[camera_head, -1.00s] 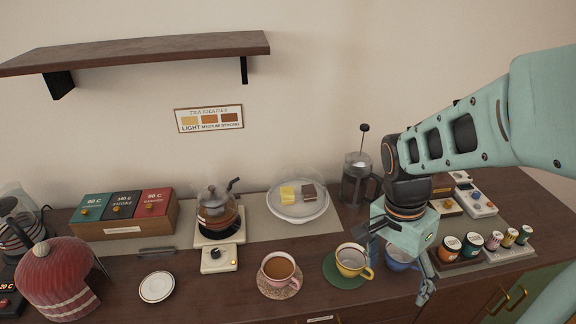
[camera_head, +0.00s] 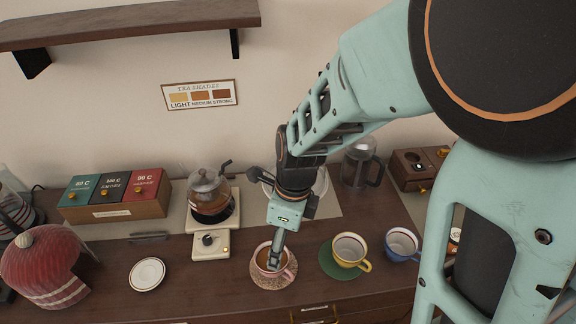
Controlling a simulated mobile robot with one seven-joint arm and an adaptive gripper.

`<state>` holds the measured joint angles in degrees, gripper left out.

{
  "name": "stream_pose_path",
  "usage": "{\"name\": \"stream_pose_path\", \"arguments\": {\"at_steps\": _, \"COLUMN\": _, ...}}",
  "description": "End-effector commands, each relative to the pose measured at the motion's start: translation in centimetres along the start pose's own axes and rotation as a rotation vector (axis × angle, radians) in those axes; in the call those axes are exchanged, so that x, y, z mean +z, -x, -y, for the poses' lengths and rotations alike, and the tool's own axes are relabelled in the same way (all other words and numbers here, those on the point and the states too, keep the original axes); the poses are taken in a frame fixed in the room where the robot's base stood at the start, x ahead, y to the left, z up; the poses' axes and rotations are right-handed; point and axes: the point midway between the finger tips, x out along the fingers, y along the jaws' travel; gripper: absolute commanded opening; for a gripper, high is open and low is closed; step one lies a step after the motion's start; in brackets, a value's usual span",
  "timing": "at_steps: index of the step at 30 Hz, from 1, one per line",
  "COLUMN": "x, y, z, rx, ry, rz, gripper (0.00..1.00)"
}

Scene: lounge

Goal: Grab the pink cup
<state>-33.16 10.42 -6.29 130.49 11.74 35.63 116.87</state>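The pink cup (camera_head: 264,263) stands upright on a patterned round coaster (camera_head: 272,286) near the front of the wooden counter, its handle toward the lower right. In the earlier view it holds brown liquid; now my gripper covers part of its inside. My gripper (camera_head: 275,262) points down at the cup, with its fingertips at or over the rim on the right side. The fingers overlap in this view, so I cannot tell whether they touch the cup or how far apart they are.
A yellow cup (camera_head: 349,248) on a green coaster (camera_head: 331,268) and a blue cup (camera_head: 402,244) stand to the right. A white saucer (camera_head: 147,274) lies left. Behind are a glass teapot (camera_head: 209,194) on a warmer and a French press (camera_head: 357,168).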

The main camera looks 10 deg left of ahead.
Motion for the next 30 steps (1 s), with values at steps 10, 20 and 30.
{"name": "stream_pose_path", "arguments": {"at_steps": 10, "x": 0.0, "y": -3.4, "z": -0.1, "rx": 0.001, "ry": 0.002, "rz": -0.002, "gripper": 0.78}}
{"name": "stream_pose_path", "arguments": {"at_steps": 20, "x": 0.2, "y": -7.5, "z": -0.7, "rx": 0.002, "ry": 0.003, "rz": -0.003, "gripper": 0.78}}
{"name": "stream_pose_path", "arguments": {"at_steps": 30, "x": 0.2, "y": -8.1, "z": -0.6, "rx": -0.001, "ry": 0.003, "rz": -0.001, "gripper": 0.78}}
